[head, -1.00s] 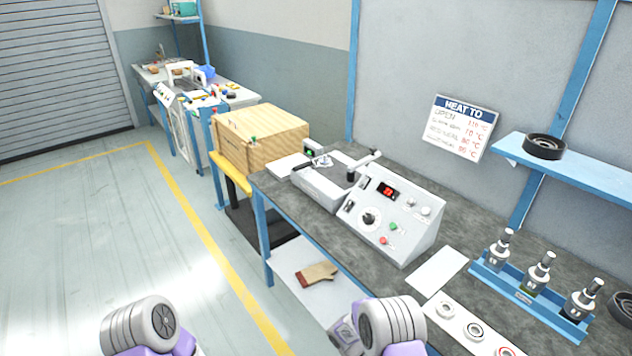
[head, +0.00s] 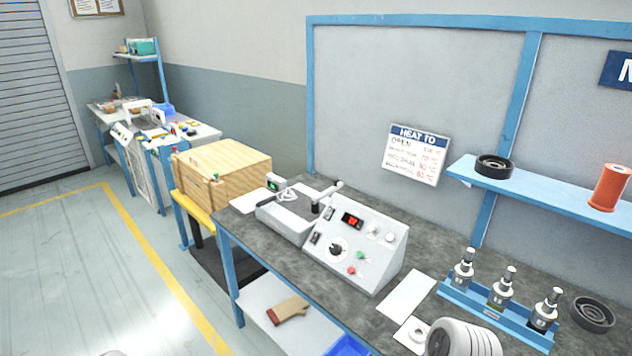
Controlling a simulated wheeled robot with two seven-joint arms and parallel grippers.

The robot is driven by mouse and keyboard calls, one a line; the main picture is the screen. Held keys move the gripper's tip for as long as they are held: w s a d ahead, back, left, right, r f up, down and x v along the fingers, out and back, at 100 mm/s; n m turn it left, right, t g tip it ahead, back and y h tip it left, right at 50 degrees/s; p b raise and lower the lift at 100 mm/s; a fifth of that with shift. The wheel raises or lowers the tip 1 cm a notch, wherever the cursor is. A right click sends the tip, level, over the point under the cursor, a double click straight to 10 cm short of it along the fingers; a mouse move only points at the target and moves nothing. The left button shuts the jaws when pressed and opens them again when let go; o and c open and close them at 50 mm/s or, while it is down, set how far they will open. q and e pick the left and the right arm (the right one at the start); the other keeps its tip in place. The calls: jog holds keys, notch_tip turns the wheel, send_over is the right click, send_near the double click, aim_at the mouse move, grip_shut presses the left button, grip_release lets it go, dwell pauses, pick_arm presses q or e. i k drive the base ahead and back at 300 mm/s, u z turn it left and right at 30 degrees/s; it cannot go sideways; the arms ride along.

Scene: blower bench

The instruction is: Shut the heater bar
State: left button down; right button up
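The heater (head: 375,262) stands on the bench: a light grey box with a sloped panel, red digits, a black dial and red and green buttons. To its left is its lower grey block (head: 283,222), with a shiny ring-like part on top. A short pale bar (head: 329,191), which looks like the heater bar, slants up and back to the right above a small black post. I cannot tell for sure whether it bridges the block or is swung aside. Neither gripper shows; only pieces of my arms appear at the bottom edge, well apart from the heater.
A wooden crate (head: 222,175) stands left of the heater. A blue rack (head: 492,311) with several spindles and a black ring (head: 593,314) sit at right. The wall shelf (head: 545,190) holds another black ring and an orange spool. The floor at left is clear.

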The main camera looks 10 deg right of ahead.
aim_at(337, 184)
jog(key=k, duration=0.15)
jog(key=u, duration=2.75)
jog(key=i, duration=0.1)
jog(key=z, duration=1.95)
jog(key=i, duration=1.15)
jog(key=z, duration=0.5)
